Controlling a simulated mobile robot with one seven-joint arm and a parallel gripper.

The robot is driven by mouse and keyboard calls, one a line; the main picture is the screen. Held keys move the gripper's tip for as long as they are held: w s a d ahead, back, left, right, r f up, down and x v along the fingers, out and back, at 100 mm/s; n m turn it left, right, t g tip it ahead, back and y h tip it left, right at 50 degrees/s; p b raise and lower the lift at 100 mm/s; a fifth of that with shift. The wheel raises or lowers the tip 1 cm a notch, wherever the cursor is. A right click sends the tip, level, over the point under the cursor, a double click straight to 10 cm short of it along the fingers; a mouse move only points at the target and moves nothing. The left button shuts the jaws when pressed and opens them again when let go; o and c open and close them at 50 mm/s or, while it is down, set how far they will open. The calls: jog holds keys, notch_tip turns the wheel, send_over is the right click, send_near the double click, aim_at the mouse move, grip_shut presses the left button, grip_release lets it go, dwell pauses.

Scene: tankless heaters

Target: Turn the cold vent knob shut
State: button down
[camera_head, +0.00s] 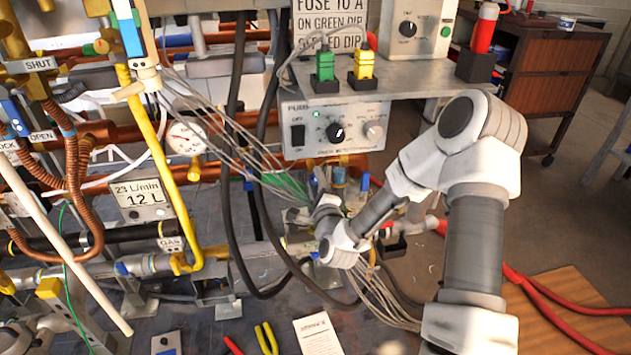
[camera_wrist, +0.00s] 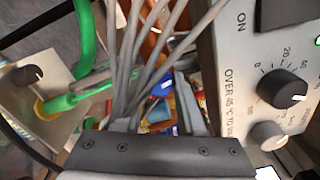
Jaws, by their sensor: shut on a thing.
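My gripper (camera_head: 326,207) reaches in below the grey control box, among loose grey wires and pipe fittings. In the wrist view its dark body (camera_wrist: 160,152) fills the bottom, and the fingers point up into the clutter. A small blue knob-like part (camera_wrist: 158,111) shows between the fingers, which look shut on it. The contact is small and partly hidden by wires. No label on this part is readable, so I cannot confirm that it is the cold vent knob. Other blue fittings (camera_head: 365,182) stand just behind my gripper in the head view.
The control box (camera_head: 336,128) with a black dial hangs close above; it also shows at right in the wrist view (camera_wrist: 250,75). Grey wires (camera_wrist: 130,60) and a green hose (camera_wrist: 85,45) crowd the space. Black hoses (camera_head: 240,150) hang to the left. A gauge (camera_head: 186,138) is left.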

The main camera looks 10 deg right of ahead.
jog(key=shift+m, duration=1)
jog(key=shift+r, duration=0.1)
jog(key=c, duration=0.5)
grip_release()
jog(key=s+p, duration=0.9)
jog(key=s, duration=0.8)
jog(key=shift+s, duration=0.15)
